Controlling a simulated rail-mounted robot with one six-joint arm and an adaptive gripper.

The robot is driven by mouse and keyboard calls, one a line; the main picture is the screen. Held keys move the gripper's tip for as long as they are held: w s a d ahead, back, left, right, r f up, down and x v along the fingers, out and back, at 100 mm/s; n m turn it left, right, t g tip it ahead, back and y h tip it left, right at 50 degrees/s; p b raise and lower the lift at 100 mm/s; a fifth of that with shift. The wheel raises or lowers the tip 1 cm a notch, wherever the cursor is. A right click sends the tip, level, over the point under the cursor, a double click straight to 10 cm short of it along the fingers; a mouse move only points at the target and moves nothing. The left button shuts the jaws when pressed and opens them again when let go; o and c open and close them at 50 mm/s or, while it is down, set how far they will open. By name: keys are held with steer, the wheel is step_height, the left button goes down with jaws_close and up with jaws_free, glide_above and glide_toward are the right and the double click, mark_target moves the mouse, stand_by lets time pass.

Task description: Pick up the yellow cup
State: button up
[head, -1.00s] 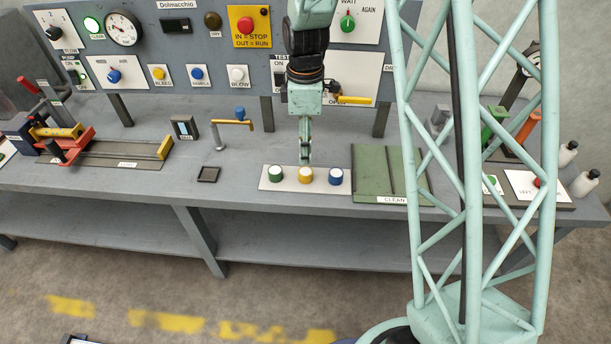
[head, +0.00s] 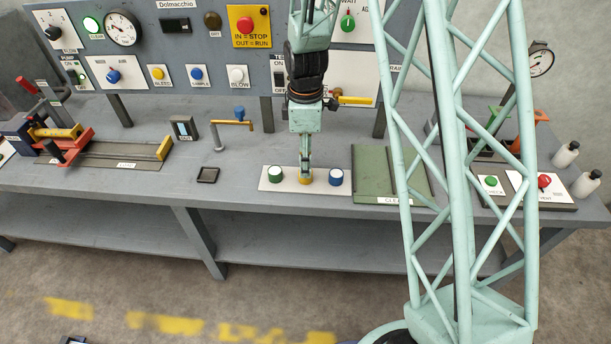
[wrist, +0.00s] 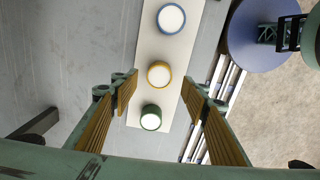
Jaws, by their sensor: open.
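The yellow cup (head: 306,180) stands upright in the middle of a white strip on the bench, partly hidden behind my fingers in the head view. In the wrist view the yellow cup (wrist: 159,74) shows whole, with a white top. The green cup (head: 274,174) stands left of it and the blue cup (head: 336,177) right of it. My gripper (head: 305,168) points down just over the yellow cup. In the wrist view my gripper (wrist: 158,88) is open and empty, one finger on each side of the row. I cannot tell the exact height gap.
The white strip (head: 290,186) lies near the bench's front edge. A green plate (head: 372,170) marked CLEAN lies to its right, a small dark tray (head: 207,175) to its left. A bent pipe with a yellow handle (head: 233,123) stands behind left. The control panel (head: 220,47) rises at the back.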

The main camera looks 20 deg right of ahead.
steer(key=shift+f+b, duration=0.6)
steer(key=shift+f, duration=1.95)
steer(key=shift+c, duration=0.9)
steer(key=c, duration=0.8)
